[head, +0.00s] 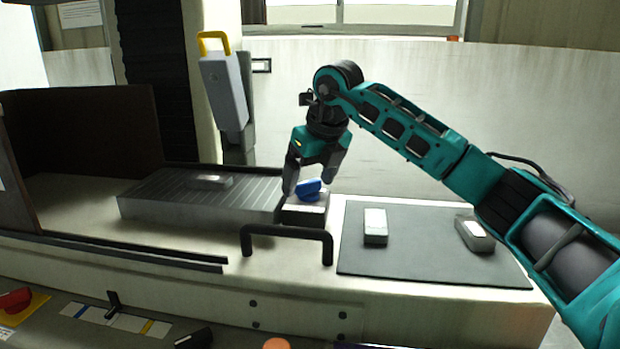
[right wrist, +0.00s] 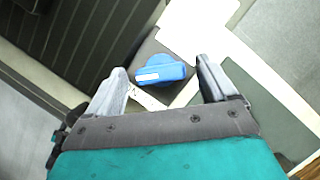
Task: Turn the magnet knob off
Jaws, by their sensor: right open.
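The magnet knob (head: 308,188) is blue and sits on a small dark block with a pale top (head: 304,212), at the right end of the grey ribbed plate (head: 160,205). My right gripper (head: 308,188) is open and points down, with its fingers to either side of the knob. In the right wrist view the knob (right wrist: 162,70) lies between and just beyond the open fingertips (right wrist: 165,78), with a white mark on its near face. I cannot tell whether a finger touches it. My left gripper is not in view.
A black bar handle (head: 287,232) stands in front of the block. A dark mat (head: 425,250) to the right carries two small metal blocks (head: 375,226). Another small block (head: 211,181) lies on the ribbed plate. A grey unit with a yellow handle (head: 222,85) hangs behind.

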